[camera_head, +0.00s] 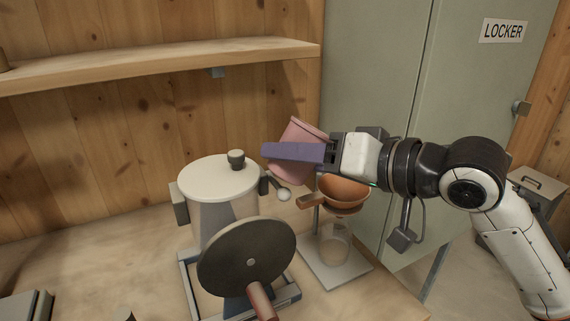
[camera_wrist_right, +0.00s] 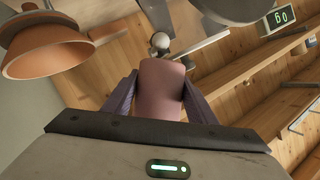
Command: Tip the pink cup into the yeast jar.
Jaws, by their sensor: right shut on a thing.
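The pink cup (camera_head: 303,133) is held by my right gripper (camera_head: 282,153), whose purple fingers are shut on its sides. The cup is tilted in the air, above and left of the orange funnel (camera_head: 343,189). In the right wrist view the cup (camera_wrist_right: 160,85) sits between the two fingers, and the funnel (camera_wrist_right: 48,52) is at the upper left. A clear glass jar (camera_head: 335,248), which looks like the yeast jar, stands under the funnel. The cup's contents are hidden. My left gripper is not in view.
A feed mixer with a white lid (camera_head: 218,178), a side lever with a pale ball (camera_head: 284,194) and a large dark wheel (camera_head: 246,262) stands left of the funnel. The funnel's stand has a pale base plate (camera_head: 345,277). A wooden shelf (camera_head: 160,62) and a green locker (camera_head: 375,70) are behind.

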